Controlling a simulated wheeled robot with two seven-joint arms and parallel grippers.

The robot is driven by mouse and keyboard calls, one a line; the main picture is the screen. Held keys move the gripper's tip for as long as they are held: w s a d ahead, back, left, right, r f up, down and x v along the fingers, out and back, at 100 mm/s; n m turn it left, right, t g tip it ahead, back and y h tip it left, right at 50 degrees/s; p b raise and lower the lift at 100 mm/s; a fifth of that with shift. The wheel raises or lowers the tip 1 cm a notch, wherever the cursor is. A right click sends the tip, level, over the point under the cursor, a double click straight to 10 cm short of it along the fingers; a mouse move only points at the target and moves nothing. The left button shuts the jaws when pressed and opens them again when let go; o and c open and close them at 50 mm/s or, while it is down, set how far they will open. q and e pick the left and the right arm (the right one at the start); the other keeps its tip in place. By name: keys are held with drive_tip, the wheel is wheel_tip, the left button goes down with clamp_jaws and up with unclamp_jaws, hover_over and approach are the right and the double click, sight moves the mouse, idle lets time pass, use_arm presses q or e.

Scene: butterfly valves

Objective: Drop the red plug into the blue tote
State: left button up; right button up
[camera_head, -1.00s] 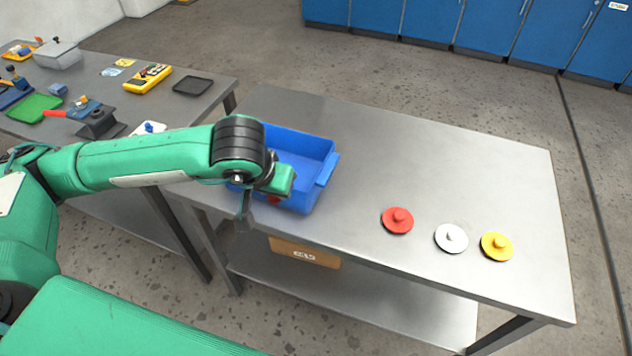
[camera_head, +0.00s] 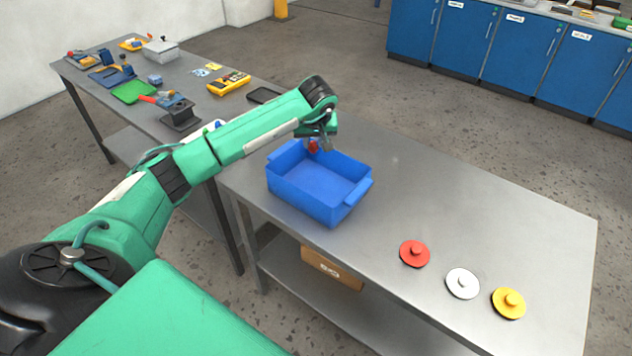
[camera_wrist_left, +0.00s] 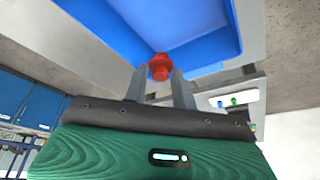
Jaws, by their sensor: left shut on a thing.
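My left gripper (camera_head: 320,146) is shut on the red plug (camera_head: 313,146), seen as a small red piece at the far side of the blue tote (camera_head: 303,203). In the left wrist view the red plug (camera_wrist_left: 159,65) sits between the two grey fingertips (camera_wrist_left: 158,74), with the tote's blue interior (camera_wrist_left: 205,48) behind it. The plug is held up, near the tote's far rim in the head view; its exact height over the tote is hard to tell. The tote stands upright on the steel table and its visible floor is empty. My right gripper is not in view.
A red disc with a knob (camera_head: 415,253), a white one (camera_head: 462,283) and a yellow one (camera_head: 509,302) lie on the table (camera_head: 470,205) to the right. A second table with tools stands at the left. The table between tote and discs is clear.

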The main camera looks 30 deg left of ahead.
sight(314, 150)
use_arm(q)
drive_tip(key=shift+f, duration=0.45)
wheel_tip(314, 150, down, 4)
drive_tip(key=shift+r+b, duration=0.1)
drive_tip(key=shift+b, duration=1.1)
drive_tip(key=shift+a+f+b, duration=0.1)
drive_tip(key=shift+f+b, duration=0.2)
drive_tip(key=shift+f, duration=0.35)
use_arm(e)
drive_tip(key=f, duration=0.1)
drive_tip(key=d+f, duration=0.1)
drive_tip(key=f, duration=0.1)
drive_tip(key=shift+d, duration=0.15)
use_arm(q)
drive_tip(key=o, duration=1)
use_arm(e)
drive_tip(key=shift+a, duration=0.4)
use_arm(q)
drive_tip(key=shift+r, duration=0.15)
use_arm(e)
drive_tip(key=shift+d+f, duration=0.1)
